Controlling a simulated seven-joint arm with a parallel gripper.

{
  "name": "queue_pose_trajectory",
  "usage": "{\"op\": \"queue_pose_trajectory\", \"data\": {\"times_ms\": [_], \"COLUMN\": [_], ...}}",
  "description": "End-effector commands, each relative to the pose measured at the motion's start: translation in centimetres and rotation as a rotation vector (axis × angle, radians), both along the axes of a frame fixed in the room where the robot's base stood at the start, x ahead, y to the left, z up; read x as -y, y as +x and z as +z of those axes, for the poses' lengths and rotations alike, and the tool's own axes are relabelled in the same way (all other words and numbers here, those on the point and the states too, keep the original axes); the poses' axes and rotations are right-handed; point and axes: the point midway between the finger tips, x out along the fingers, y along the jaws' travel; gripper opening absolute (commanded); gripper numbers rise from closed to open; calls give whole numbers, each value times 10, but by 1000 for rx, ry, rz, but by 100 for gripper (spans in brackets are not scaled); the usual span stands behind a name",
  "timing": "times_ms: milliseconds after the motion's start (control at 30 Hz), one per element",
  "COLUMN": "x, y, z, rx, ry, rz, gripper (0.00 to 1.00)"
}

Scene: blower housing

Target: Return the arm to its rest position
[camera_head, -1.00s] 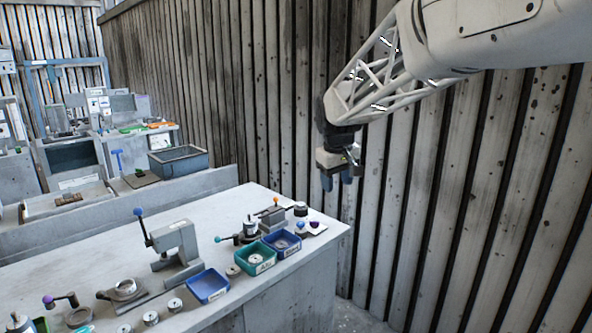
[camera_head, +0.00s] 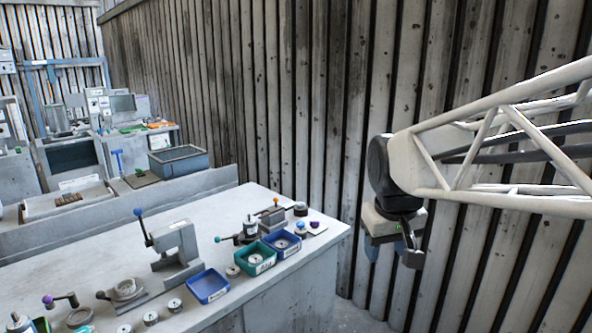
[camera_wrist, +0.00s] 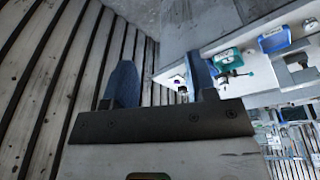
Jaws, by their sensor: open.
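My gripper (camera_head: 392,250) hangs off the right side of the workbench, in front of the plank wall and clear of everything. Its two blue fingers point down. In the wrist view my gripper (camera_wrist: 162,82) shows both fingers spread apart with nothing between them. My white lattice arm reaches in from the right edge of the head view.
The white workbench (camera_head: 120,240) carries a lever press (camera_head: 175,250), a blue bin (camera_head: 208,286), a green bin (camera_head: 256,262), a darker blue bin (camera_head: 283,243) and several small round parts. The plank wall (camera_head: 270,100) stands behind. The space around my gripper is free.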

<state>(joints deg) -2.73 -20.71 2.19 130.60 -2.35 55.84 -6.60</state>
Motion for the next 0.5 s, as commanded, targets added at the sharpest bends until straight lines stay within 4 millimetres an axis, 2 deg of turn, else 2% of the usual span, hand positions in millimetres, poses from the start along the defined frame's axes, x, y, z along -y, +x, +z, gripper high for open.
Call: {"op": "queue_pose_trajectory", "data": {"times_ms": [100, 500], "x": [5, 16], "y": [-30, -120], "z": [-10, -51], "rx": [6, 18], "ry": [9, 43], "rz": [-33, -145], "gripper": [52, 52]}}
